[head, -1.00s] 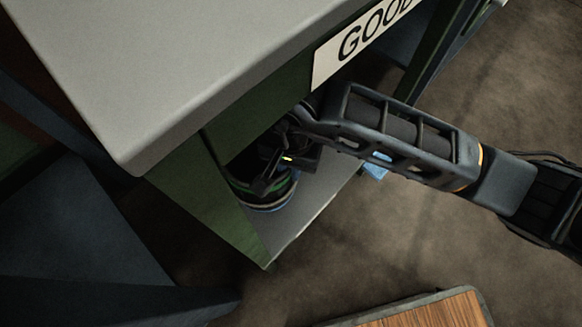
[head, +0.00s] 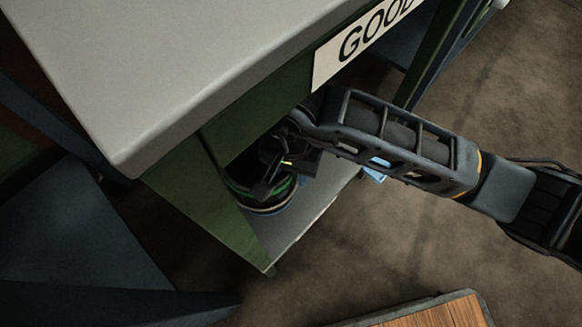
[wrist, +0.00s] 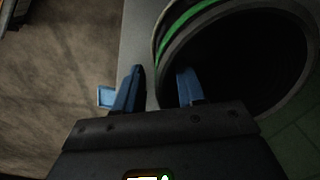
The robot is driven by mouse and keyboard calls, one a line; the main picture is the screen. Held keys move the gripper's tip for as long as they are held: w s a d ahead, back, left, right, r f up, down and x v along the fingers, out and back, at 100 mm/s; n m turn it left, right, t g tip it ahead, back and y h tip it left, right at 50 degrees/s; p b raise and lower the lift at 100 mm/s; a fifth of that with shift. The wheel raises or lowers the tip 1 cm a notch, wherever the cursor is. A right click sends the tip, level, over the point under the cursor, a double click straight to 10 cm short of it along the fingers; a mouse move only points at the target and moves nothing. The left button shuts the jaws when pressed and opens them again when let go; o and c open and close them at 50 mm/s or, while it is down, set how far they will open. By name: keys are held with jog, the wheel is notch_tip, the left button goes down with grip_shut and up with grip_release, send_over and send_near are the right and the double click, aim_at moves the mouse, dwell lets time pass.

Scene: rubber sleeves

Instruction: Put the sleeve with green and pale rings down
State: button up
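The sleeve with green and pale rings (head: 286,196) stands on the grey lower shelf (head: 318,205) of the green stand, under its top. Its dark open mouth and green ring fill the upper right of the wrist view (wrist: 190,20). My gripper (head: 268,182) is at the sleeve's rim. In the wrist view my gripper (wrist: 158,88) has one blue finger outside the wall and the other over the opening. The fingers are apart, with a gap between the outer finger and the wall. The sleeve's far side is hidden in the head view.
The grey top (head: 150,70) with a "GOOD" sign (head: 365,40) overhangs the shelf closely. A green side panel (head: 205,205) stands left of the sleeve. A small light-blue object (head: 376,170) is beyond the shelf edge. A wooden-topped surface (head: 430,312) is at the bottom.

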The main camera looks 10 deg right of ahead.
notch_tip(320, 180, up, 8)
jog(key=p, duration=0.3)
jog(key=shift+f, duration=0.15)
dwell(0.3)
